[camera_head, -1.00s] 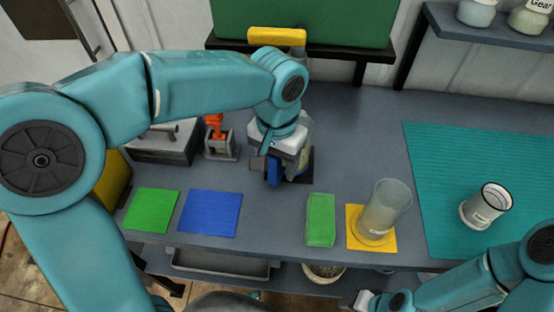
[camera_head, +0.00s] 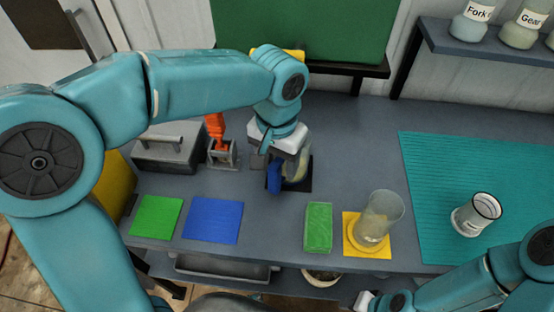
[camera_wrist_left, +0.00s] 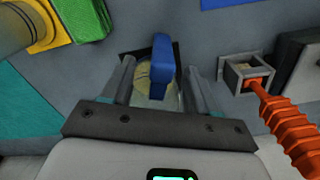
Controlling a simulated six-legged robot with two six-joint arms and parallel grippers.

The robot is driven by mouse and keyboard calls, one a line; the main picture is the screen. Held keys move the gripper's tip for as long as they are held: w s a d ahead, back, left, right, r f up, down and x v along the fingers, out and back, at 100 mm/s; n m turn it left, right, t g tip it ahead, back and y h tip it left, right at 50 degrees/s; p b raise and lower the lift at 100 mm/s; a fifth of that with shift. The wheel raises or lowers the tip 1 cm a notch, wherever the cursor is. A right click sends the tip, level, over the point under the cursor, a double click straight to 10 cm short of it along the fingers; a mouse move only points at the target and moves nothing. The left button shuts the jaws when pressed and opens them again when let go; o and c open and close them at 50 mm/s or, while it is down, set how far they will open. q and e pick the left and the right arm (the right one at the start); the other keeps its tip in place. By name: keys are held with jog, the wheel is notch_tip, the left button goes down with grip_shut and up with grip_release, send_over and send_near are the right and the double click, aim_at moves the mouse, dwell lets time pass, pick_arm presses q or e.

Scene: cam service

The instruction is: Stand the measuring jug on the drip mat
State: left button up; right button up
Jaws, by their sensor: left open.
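The measuring jug is a clear vessel (camera_head: 298,168) with a blue handle (camera_head: 274,178). It is partly hidden by my left gripper. It stands on or just above a dark square mat (camera_head: 304,183), perhaps the drip mat; its base is hidden. My left gripper (camera_wrist_left: 160,82) points down over it, open, with one finger on each side of the jug and its blue handle (camera_wrist_left: 162,62). I cannot tell whether the fingers touch it.
A clear cylinder (camera_head: 385,212) stands on a yellow square (camera_head: 352,247), beside a green block (camera_head: 319,228). Green (camera_head: 157,216) and blue (camera_head: 213,220) squares lie left. An orange-handled device (camera_head: 220,150) is close to the left gripper. A white cup (camera_head: 476,213) stands on a teal mat (camera_head: 420,160).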

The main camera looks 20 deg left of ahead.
pick_arm(q)
jog(key=shift+r+p, duration=1.7)
jog(key=shift+r, duration=0.4)
notch_tip(320, 180, up, 16)
jog(key=p, duration=0.1)
jog(key=shift+r+p, duration=0.15)
jog(key=shift+p, duration=0.25)
jog(key=shift+s, duration=0.1)
